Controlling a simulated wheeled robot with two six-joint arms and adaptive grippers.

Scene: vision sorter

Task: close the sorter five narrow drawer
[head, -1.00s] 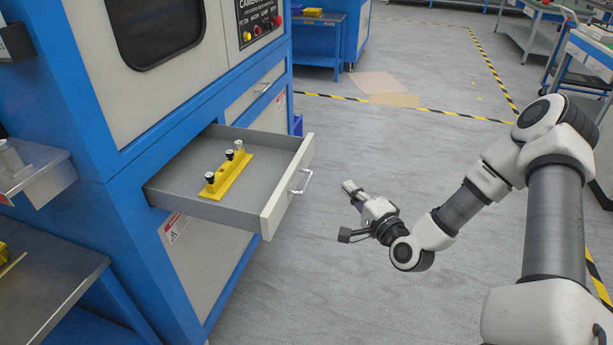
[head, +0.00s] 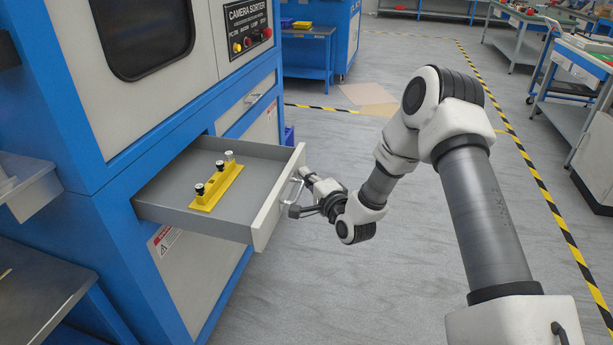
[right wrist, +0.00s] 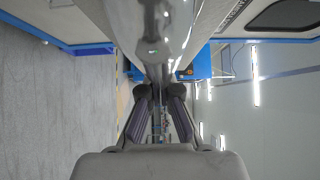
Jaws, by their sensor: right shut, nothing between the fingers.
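The narrow drawer (head: 262,222) of the blue and white sorter (head: 95,200) stands pulled out. A yellow block with several small knobs (head: 217,187) lies inside it. The drawer's silver bar handle (head: 291,189) is on its front face. My right gripper (head: 304,176) is shut and empty, at the drawer front close beside the handle. In the right wrist view the shiny handle bar (right wrist: 162,30) fills the top middle, just ahead of the fingers (right wrist: 155,95). I cannot tell whether they touch it. My left gripper is out of view.
A second drawer front (head: 249,100) on the sorter is closed. A metal side shelf (head: 30,180) and a dark table (head: 35,290) stand at the left. The grey floor (head: 350,290) right of the drawer is clear. Carts (head: 580,70) stand at the far right.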

